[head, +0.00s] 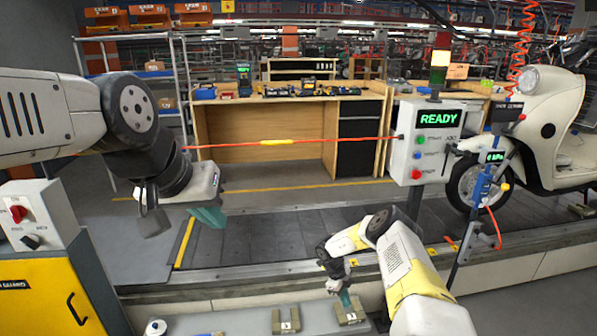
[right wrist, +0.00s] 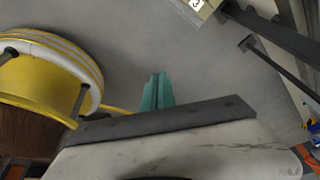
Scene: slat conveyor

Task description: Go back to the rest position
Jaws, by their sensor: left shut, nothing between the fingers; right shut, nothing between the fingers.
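My left gripper (head: 210,218) hangs at the left of the head view over the dark slat conveyor (head: 300,230). Its teal fingers are together and empty, pointing down. My right gripper (head: 345,299) is low in the middle of the head view, above the light ledge at the front. Its teal fingers are also together and empty. In the head view they overlap a small block (head: 349,314), and I cannot tell whether they touch it. The closed right fingers also show in the right wrist view (right wrist: 157,92), with grey surface beyond them.
A second block (head: 287,321) and a white round item (head: 155,327) lie on the front ledge. A control box (head: 432,142) reading READY stands behind, with a red cord (head: 340,139) running left. A cream scooter (head: 550,125) and hanging blue tool (head: 484,185) are right; a yellow cabinet (head: 50,296) is left.

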